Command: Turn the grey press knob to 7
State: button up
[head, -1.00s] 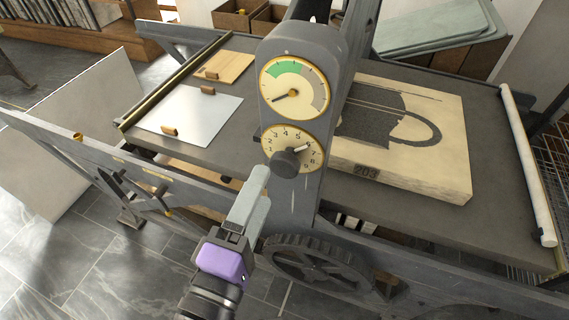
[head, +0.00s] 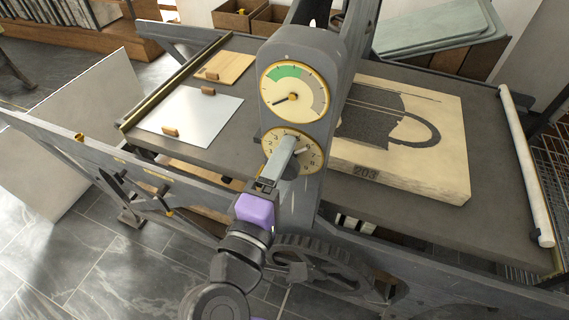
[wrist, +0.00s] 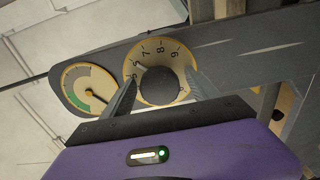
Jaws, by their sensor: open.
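The grey press knob (wrist: 158,86) is round and dark, in the middle of a cream numbered dial (wrist: 180,56) with a brass rim. In the head view the knob (head: 293,166) is partly hidden behind my gripper (head: 284,148). Its white pointer (head: 301,150) lies near the 6 in that view. In the wrist view my gripper (wrist: 163,92) is open, with one finger on each side of the knob. The fingers look apart from the knob, but I cannot tell whether either touches it.
A gauge (head: 293,92) with a green sector sits above the dial on the grey press column (head: 311,50). A spoked handwheel (head: 318,262) is below. On the press bed lie a pale stone block (head: 440,165) marked 203 and a metal plate (head: 190,113).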

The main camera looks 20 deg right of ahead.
jog(key=c, duration=1.3)
jog(key=shift+c, duration=0.2)
jog(key=shift+f+m, duration=0.1)
jog(key=shift+m, duration=0.2)
jog(key=m+b, duration=0.2)
jog(key=shift+f+b, duration=0.1)
jog(key=shift+b, duration=0.2)
jog(key=shift+m+b, duration=1.05)
jog(key=shift+m, duration=0.55)
jog(key=o, duration=1.3)
jog(key=shift+o, duration=0.2)
jog(key=shift+r, duration=0.2)
